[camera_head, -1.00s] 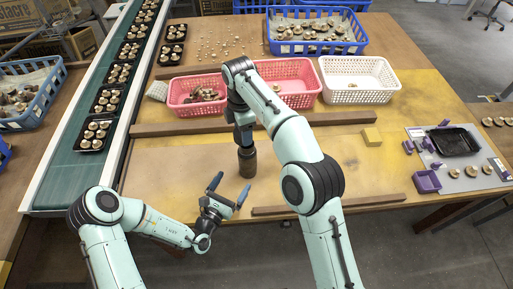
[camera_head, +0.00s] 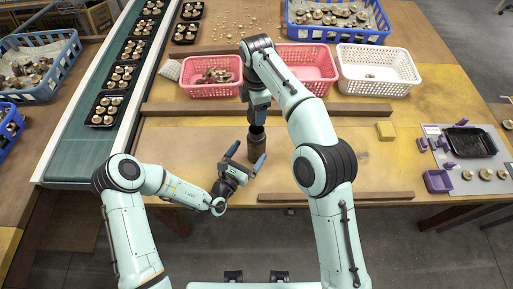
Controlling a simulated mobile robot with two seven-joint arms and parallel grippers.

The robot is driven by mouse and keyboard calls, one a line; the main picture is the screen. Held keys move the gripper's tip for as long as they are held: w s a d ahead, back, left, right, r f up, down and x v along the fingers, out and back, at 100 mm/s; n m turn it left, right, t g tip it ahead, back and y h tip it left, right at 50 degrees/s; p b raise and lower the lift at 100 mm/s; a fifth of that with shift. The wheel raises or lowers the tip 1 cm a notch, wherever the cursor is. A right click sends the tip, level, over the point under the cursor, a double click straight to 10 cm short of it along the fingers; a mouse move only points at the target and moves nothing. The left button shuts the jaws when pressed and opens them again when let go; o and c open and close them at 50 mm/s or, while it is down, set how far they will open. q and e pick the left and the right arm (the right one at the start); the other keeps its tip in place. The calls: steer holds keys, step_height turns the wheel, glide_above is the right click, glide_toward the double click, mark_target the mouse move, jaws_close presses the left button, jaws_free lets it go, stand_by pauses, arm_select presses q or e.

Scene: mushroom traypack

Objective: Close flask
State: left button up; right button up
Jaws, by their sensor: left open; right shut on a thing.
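A brown cylindrical flask (camera_head: 259,151) stands upright on the table, in front of the long wooden strip. My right gripper (camera_head: 257,118) points down over it, shut on a small dark piece, apparently the lid (camera_head: 257,131). The lid is at the flask's mouth; I cannot tell whether it is seated or just above. My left gripper (camera_head: 246,157) is open, low in front of the flask. One finger is at the flask's left and the other at its front right; contact is not clear.
Two pink baskets (camera_head: 212,90) and a white basket (camera_head: 376,92) stand behind a wooden strip (camera_head: 190,109). A second strip (camera_head: 335,197) lies at the front edge. A conveyor (camera_head: 85,149) with mushroom trays runs at left.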

mark_target(259, 138)
arm_select(q)
steer(key=x, duration=0.7)
steer(key=shift+w+d, duration=0.2)
steer(key=shift+w, duration=0.05)
steer(key=c, duration=1.5)
arm_select(e)
steer(key=shift+f, duration=2.5)
steer(key=shift+f, duration=0.1)
steer(key=shift+f, duration=0.8)
steer(key=shift+f, duration=0.55)
